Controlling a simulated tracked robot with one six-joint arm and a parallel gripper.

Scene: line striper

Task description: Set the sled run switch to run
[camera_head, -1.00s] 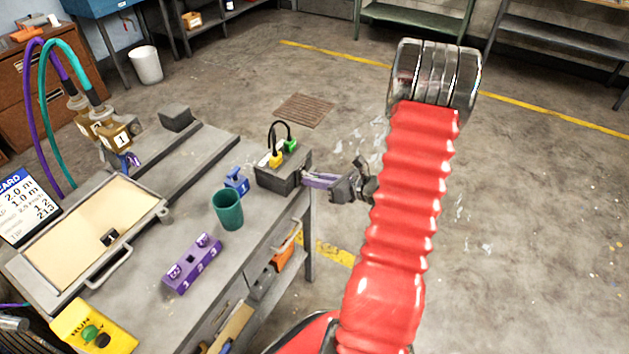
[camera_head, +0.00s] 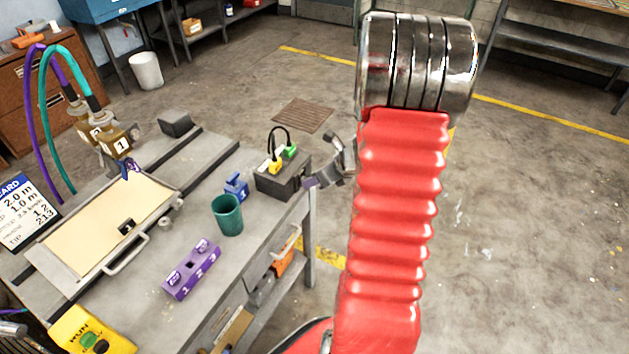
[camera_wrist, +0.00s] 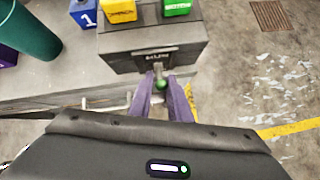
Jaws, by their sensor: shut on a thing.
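A dark grey box (camera_head: 283,176) stands at the right edge of the bench; its labelled front faces my gripper in the wrist view (camera_wrist: 155,53). The label is too small to read. A short lever with a green ball tip (camera_wrist: 160,85) sticks out of that front. My gripper (camera_wrist: 165,98) has its purple fingers shut around this lever. In the head view my gripper (camera_head: 311,183) is at the box's right side, with the lever hidden. The sled (camera_head: 72,270) carries a tan sheet (camera_head: 100,225) on rails at the left, its far edge near the purple nozzle tip.
A yellow RUN box (camera_head: 85,330) with a green button sits at front left. A teal cup (camera_head: 228,215), a blue block (camera_head: 236,186) and a purple numbered block (camera_head: 191,269) stand on the bench. Hoses hang over nozzle blocks (camera_head: 116,142). The floor right of the bench is clear.

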